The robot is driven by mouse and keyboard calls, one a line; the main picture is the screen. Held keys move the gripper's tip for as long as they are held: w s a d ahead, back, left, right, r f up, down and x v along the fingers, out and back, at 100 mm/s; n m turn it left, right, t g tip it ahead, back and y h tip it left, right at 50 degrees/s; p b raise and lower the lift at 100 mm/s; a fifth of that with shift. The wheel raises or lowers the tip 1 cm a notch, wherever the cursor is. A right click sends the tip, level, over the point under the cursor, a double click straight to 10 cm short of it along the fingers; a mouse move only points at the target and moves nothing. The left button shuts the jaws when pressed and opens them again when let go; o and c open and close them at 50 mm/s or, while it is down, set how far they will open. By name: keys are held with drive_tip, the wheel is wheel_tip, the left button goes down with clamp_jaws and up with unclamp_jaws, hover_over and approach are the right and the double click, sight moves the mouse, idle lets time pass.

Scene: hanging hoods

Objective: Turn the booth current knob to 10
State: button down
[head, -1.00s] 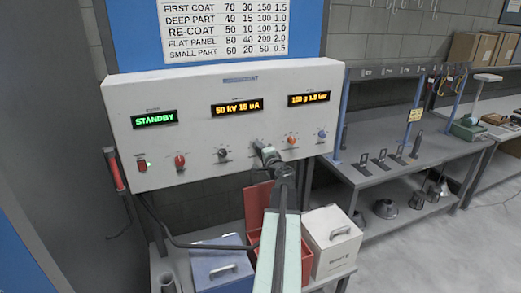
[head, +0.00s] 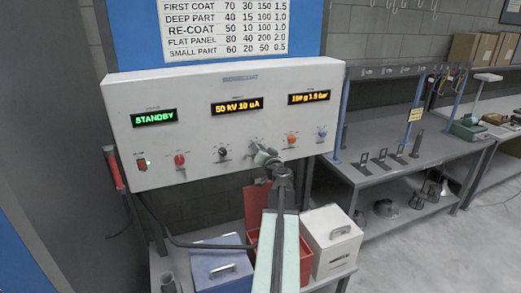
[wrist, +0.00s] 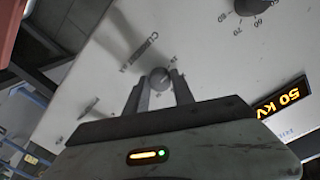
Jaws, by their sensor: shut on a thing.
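The grey control panel (head: 140,85) fills the upper middle of the head view. Its middle amber display (head: 237,106) reads 50 kV 10 uA. The booth current knob (wrist: 159,77) is a small grey knob under the printed word CURRENT in the wrist view. My gripper (head: 260,154) is at the panel's lower row of knobs and mostly hides this knob in the head view. In the wrist view its two fingers stand on either side of the knob, shut on it.
A dark knob (head: 222,153) sits to the left of my gripper and an orange knob (head: 292,139) to the right. A green display (head: 154,118) reads STANDBY. Blue (head: 222,268), red (head: 266,250) and white (head: 331,240) bins stand below the panel.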

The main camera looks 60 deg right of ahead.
drive_tip(key=shift+n, duration=0.6)
drive_tip(key=c, duration=1.1)
unclamp_jaws()
drive_tip(key=shift+d, duration=0.1)
drive_tip(key=shift+o, duration=0.2)
drive_tip(key=v, duration=0.8)
drive_tip(key=shift+w+f, duration=0.1)
drive_tip(key=shift+f, duration=0.05)
